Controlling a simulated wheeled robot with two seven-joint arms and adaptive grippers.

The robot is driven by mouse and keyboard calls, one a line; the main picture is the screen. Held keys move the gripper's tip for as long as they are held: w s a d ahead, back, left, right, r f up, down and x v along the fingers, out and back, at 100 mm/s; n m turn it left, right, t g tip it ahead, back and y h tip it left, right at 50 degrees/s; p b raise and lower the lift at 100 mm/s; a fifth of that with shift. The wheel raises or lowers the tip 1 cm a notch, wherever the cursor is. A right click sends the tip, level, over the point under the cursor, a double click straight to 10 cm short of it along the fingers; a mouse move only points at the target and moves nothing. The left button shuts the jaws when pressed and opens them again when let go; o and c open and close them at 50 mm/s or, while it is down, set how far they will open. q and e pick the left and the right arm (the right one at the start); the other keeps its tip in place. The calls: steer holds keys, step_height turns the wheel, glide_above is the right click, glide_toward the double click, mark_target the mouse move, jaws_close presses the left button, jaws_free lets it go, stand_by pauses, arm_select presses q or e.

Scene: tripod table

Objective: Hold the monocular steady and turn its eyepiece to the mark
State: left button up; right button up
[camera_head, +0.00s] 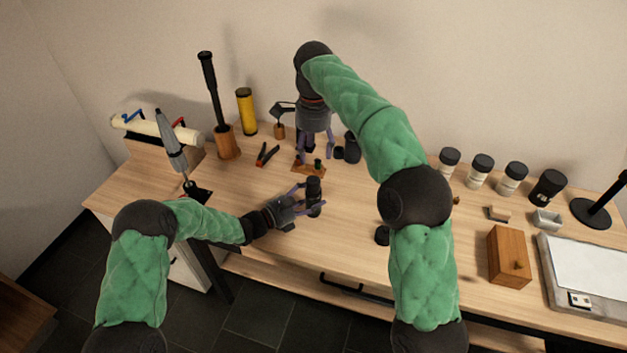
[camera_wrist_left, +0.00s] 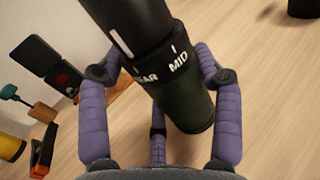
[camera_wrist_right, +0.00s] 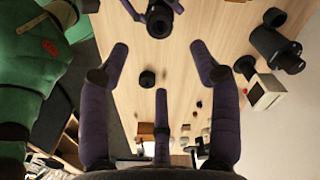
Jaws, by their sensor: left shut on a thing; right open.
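The dark monocular (camera_head: 313,192) is upright above the table, held between the fingers of my left gripper (camera_head: 306,196). In the left wrist view, its dark green body (camera_wrist_left: 187,107) sits between the purple fingers. Its black ring reads MID and a partly hidden word ending in "EAR". The black eyepiece (camera_wrist_left: 130,22) has a white line, left of the tick above MID. My right gripper (camera_head: 315,152) is open and empty, pointing down behind the monocular. In the right wrist view, the monocular's round end (camera_wrist_right: 160,20) lies beyond the open fingers, apart from them.
A small wooden stand (camera_head: 309,170) is under the right gripper. Several jars, including one black (camera_head: 548,187), and a wooden box (camera_head: 509,256) are at right. The front middle is mostly clear.

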mark_target(314, 179)
step_height(314, 179, down, 12)
steer(key=shift+r, duration=0.1)
stand_by(0.4)
steer(key=shift+c, duration=0.3)
steer(key=c, duration=1.1)
